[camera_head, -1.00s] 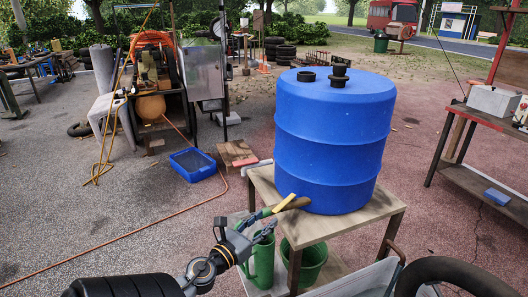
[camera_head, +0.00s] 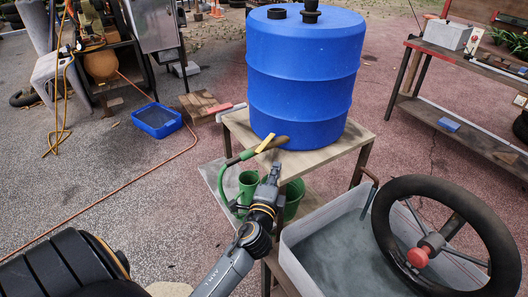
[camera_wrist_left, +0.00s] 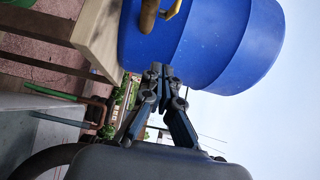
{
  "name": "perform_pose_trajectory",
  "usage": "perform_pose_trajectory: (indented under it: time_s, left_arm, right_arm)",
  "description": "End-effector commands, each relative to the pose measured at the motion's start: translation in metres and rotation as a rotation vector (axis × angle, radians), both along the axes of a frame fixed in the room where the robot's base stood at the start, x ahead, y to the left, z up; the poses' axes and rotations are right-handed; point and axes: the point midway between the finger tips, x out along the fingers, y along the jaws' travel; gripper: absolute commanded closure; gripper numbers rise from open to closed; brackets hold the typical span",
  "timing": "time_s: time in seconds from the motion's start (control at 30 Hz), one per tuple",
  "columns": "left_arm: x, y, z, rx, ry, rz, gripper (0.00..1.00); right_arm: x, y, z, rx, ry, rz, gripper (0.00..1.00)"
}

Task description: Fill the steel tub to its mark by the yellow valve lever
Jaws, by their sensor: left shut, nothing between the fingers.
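The blue drum (camera_head: 302,75) stands on a wooden-topped stand (camera_head: 340,148). At its lower front a brown valve body (camera_head: 276,143) carries the yellow valve lever (camera_head: 264,144), slanted, with a green hose on its left. The lever also shows at the top of the left wrist view (camera_wrist_left: 173,9). The grey steel tub (camera_head: 300,262) is at the lower right, its inside bluish-grey; I cannot make out its mark or level. My left gripper (camera_head: 274,168) is shut and empty, just below the valve and apart from the lever. My right gripper is not in view.
A black steering wheel (camera_head: 392,232) with a red hub overhangs the tub's right side. A copper pipe (camera_head: 369,176) rises at its rim. Green containers (camera_head: 247,186) stand below the stand's top. A workbench (camera_head: 470,135) is at right; open paving lies left.

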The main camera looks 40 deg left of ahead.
Motion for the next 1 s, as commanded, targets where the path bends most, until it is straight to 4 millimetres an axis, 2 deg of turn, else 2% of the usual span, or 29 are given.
perform_pose_trajectory:
  time_s: [0.03,0.23,0.33,0.5,0.77,1.0]
  left_arm:
    - [0.012,0.005,0.003,0.003,-0.001,0.000,1.00]
    - [0.051,0.020,0.003,0.004,-0.001,0.000,1.00]
    - [0.046,0.038,0.002,0.006,0.003,0.002,1.00]
    - [0.044,0.054,0.001,0.005,0.002,0.000,1.00]
    - [0.043,0.059,-0.001,0.004,0.001,-0.001,1.00]
    - [0.042,0.059,0.000,0.005,0.002,-0.004,1.00]
  right_arm:
    - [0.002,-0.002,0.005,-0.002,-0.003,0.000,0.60]
    - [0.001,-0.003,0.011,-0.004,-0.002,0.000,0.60]
    - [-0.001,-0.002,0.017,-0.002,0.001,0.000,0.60]
    - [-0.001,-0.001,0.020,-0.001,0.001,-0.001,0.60]
    - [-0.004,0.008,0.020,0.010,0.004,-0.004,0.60]
    - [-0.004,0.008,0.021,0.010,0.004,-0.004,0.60]
